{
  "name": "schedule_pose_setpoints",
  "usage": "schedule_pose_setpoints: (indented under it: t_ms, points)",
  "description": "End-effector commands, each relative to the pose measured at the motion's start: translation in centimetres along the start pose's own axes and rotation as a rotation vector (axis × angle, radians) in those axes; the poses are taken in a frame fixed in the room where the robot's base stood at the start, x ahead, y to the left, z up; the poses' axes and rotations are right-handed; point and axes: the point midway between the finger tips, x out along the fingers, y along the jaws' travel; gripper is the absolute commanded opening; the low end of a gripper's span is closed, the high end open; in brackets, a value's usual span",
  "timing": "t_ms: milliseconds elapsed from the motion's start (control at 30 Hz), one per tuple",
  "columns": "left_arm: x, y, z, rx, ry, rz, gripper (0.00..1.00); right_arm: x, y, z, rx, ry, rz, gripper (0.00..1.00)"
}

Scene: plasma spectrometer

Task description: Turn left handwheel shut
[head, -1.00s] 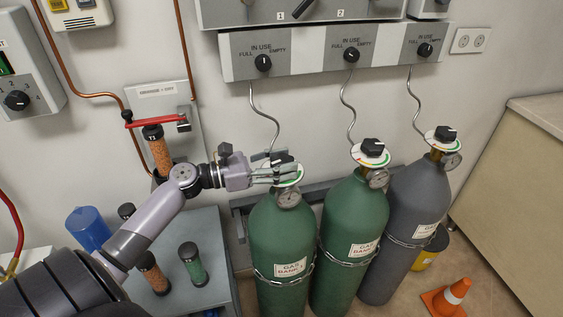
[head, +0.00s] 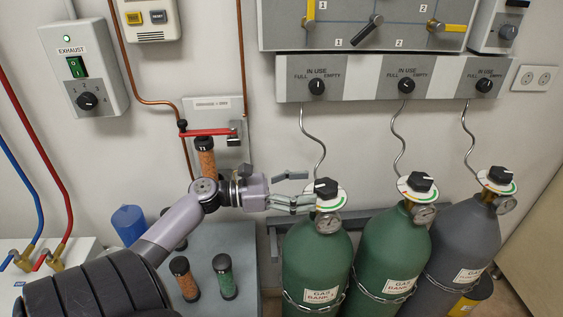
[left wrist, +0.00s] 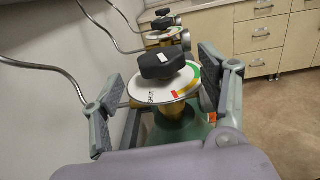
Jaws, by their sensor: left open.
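The left handwheel (head: 326,187) is a black knob on a round white plate with a coloured rim, on top of the left green gas cylinder (head: 318,258). In the left wrist view the handwheel (left wrist: 160,66) has a white mark, and the word SHUT shows at the plate's (left wrist: 160,92) left side. My left gripper (head: 303,189) is open, level with the handwheel and at its left in the head view. In the left wrist view its fingers (left wrist: 158,88) stand wide on either side of the handwheel, apart from the knob. My right gripper is not in view.
A second green cylinder (head: 390,250) and a grey cylinder (head: 462,245) with similar knobs stand close at the right. A bent metal pipe (head: 318,150) rises behind the left handwheel to the wall panel (head: 360,80). A red lever (head: 205,132) is above my left arm.

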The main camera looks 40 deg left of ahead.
Motion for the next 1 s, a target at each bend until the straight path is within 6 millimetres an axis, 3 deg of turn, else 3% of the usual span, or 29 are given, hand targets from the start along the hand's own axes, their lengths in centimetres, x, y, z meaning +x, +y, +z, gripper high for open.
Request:
schedule_pose_setpoints:
  t_ms: [200,400,1000]
  points:
    - [-4.4,0.0,-0.1,-0.002,0.000,0.002,0.69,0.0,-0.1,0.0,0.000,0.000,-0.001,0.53]
    - [-6.3,0.0,0.0,-0.001,-0.001,0.000,0.69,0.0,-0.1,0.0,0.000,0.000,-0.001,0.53]
    - [-6.5,0.0,0.0,0.000,-0.001,-0.001,0.69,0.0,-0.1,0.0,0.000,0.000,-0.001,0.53]
